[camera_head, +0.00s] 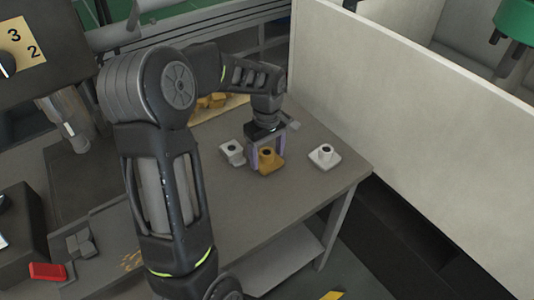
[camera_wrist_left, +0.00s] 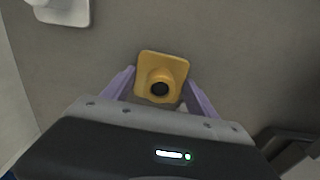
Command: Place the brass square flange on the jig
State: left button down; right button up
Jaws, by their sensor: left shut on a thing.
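The brass square flange (camera_head: 268,160) is a yellow square plate with a round hub and a dark bore. It is at the table's right part, between the fingers of my left gripper (camera_head: 266,150). In the left wrist view the flange (camera_wrist_left: 161,78) sits between the two purple fingers of my left gripper (camera_wrist_left: 160,90), which is shut on it. I cannot tell whether the flange touches the table. No jig can be made out with certainty. My right gripper is not in view.
A light grey flange (camera_head: 323,156) lies to the right on the grey table (camera_head: 220,195), and another pale flange (camera_head: 232,152) lies just left of the gripper. Several brass pieces (camera_head: 212,101) lie on a mat behind. A pale wall (camera_head: 420,90) stands along the right.

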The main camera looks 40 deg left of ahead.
aim_at(267, 153)
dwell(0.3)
pick_arm(q)
jog(key=c, duration=0.7)
grip_release()
jog(key=shift+f, duration=0.2)
jog(key=o, duration=0.5)
jog(key=shift+c, duration=0.2)
jog(key=shift+r, duration=0.1)
notch_tip(267, 153, up, 12)
jog(key=shift+r, duration=0.1)
